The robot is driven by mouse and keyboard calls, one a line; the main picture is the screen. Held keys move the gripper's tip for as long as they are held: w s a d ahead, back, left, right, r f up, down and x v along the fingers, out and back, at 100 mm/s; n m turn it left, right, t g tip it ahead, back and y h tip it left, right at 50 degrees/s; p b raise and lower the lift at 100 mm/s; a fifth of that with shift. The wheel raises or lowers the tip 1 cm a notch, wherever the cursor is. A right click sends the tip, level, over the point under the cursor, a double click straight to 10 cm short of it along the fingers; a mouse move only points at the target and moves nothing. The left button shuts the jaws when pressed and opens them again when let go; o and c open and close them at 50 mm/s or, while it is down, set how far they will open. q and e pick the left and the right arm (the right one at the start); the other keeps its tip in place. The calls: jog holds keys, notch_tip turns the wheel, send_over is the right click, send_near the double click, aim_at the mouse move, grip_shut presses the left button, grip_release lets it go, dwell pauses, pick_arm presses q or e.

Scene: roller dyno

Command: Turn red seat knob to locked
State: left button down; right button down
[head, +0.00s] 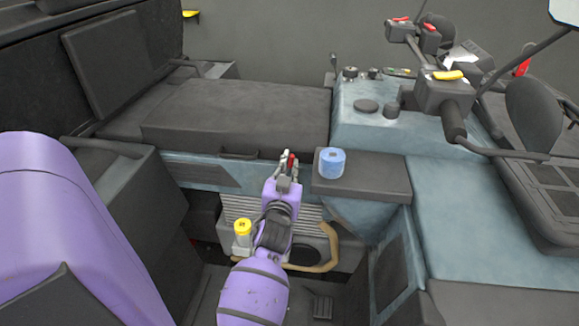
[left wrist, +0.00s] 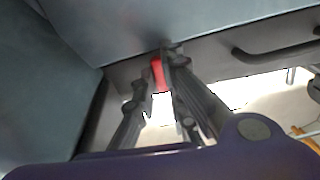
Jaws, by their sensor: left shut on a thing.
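The red seat knob (head: 291,160) shows as a small red piece at the front edge of the seat base, below the dark seat cushion. My left gripper (head: 286,158) reaches it from the front, with its fingers on either side. In the left wrist view the red knob (left wrist: 158,74) sits between the fingertips of my left gripper (left wrist: 157,72), which is shut on it. The fingers hide part of the knob, and its turn position cannot be told. My right gripper is not in view.
A blue cup-like object (head: 331,162) stands on a dark ledge (head: 370,178) just right of the gripper. A tan curved handle (head: 328,250) and a yellow-capped part (head: 242,228) are near my forearm. A dark handle (left wrist: 275,50) lies right of the knob.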

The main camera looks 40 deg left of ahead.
pick_arm(q)
jog(key=shift+n, duration=0.6)
jog(key=c, duration=1.8)
grip_release()
jog(key=shift+s, duration=0.1)
jog(key=v, duration=1.2)
jog(key=shift+d+f, duration=0.1)
jog(key=shift+f, duration=0.05)
